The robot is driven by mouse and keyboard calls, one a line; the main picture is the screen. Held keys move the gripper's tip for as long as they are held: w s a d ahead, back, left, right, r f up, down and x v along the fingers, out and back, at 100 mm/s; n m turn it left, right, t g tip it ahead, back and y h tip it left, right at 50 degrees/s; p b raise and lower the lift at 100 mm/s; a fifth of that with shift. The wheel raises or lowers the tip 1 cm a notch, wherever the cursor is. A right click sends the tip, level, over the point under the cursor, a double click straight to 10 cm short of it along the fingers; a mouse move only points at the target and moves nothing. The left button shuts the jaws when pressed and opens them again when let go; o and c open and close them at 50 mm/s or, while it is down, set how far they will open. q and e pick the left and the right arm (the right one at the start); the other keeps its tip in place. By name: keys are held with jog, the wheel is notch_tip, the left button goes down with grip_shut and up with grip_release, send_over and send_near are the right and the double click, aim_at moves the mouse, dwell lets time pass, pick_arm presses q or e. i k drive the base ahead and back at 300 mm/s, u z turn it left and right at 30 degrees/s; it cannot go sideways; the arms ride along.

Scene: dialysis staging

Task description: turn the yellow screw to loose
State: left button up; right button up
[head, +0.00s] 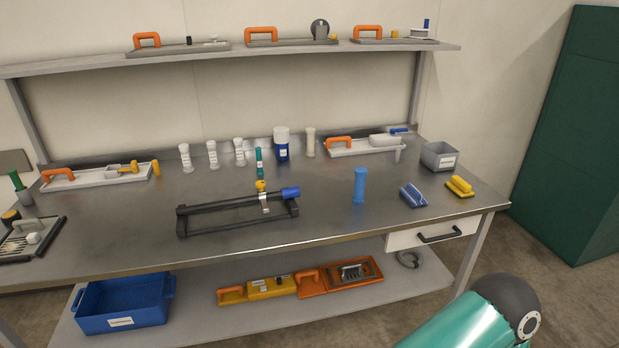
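A small yellow screw (261,186) stands on top of a metal clamp (265,203) on the black frame (236,226), near the middle of the steel table. A blue cylinder (290,193) lies at the right end of the frame, close to the clamp. The screw is too small to tell how tight it is. Neither of my grippers is in view. Only a teal and black part of my own arm shows at the bottom right, away from the screw.
The steel table (120,235) is clear in front of the frame. Behind the screw stand a teal bottle (259,161) and a blue-and-white container (282,148). A blue cylinder (360,186) stands to the right. A grey bin (438,156) is at the right.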

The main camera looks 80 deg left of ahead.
aim_at(260, 184)
jog(key=z, duration=0.5)
jog(key=i, duration=0.35)
jog(key=u, duration=2.45)
jog(key=i, duration=0.15)
jog(key=u, duration=1.85)
jog(key=k, duration=0.55)
jog(key=u, duration=0.25)
jog(key=i, duration=1.6)
jog(key=z, duration=0.35)
